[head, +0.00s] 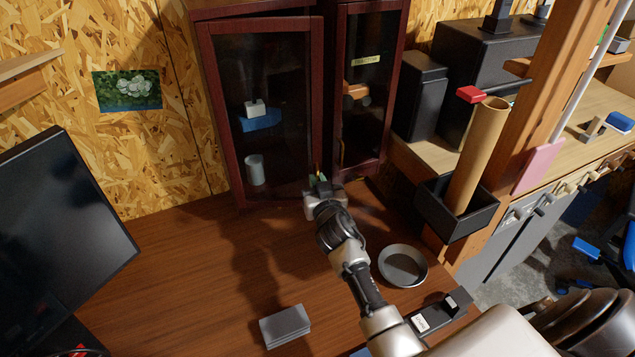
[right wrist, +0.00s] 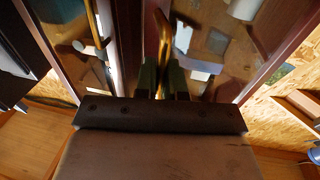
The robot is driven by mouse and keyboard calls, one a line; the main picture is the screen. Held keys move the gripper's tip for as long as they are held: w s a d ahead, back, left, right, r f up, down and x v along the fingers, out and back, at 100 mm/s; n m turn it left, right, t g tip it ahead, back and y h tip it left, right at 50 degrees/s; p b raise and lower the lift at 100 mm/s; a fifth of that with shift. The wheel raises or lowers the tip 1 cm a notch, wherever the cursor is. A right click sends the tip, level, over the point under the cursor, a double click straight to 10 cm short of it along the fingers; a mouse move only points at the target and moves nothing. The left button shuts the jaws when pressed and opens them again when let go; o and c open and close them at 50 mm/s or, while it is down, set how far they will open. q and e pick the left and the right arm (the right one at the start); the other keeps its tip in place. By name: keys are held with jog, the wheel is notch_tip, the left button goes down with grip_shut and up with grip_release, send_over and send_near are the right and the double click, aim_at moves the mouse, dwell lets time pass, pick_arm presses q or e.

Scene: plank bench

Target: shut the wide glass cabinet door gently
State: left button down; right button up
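The wide glass cabinet door (head: 313,95) is the left door of the dark red cabinet, with a dark red frame. It stands slightly ajar, its right edge a little forward of the cabinet front. My right gripper (head: 318,180) is at the lower right edge of this door. In the right wrist view, a brass handle (right wrist: 163,40) runs down between the green-grey fingers of my right gripper (right wrist: 163,80), which look closed around it. The handle's lower end is hidden by the gripper. My left gripper is not in view.
The narrow right cabinet door (head: 390,90) has its own brass handle. A metal bowl (head: 403,266) and a grey block (head: 285,327) are on the bench. A black box (head: 456,222) holding a cardboard tube (head: 478,155) stands to the right. A monitor (head: 65,235) is at left. The bench left of my arm is mostly clear.

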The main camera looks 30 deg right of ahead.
grip_shut()
jog(key=shift+w, duration=0.1)
jog(key=shift+w+d, duration=0.2)
jog(key=shift+w, duration=0.1)
jog(key=b+x, duration=0.1)
jog(key=x, duration=0.1)
jog(key=b+x, duration=0.1)
jog(key=x, duration=0.1)
jog(key=d+b+x, duration=0.1)
jog(key=x, duration=0.1)
jog(key=shift+w+d+f+b, duration=0.15)
jog(key=shift+f+b, duration=0.1)
jog(key=shift+b, duration=0.15)
jog(key=shift+w+d+r, duration=0.1)
jog(key=shift+w+r, duration=0.2)
jog(key=shift+w, duration=0.05)
jog(key=o, duration=0.5)
grip_release()
jog(key=shift+w+f, duration=0.1)
jog(key=shift+w, duration=0.05)
jog(key=shift+o, duration=0.2)
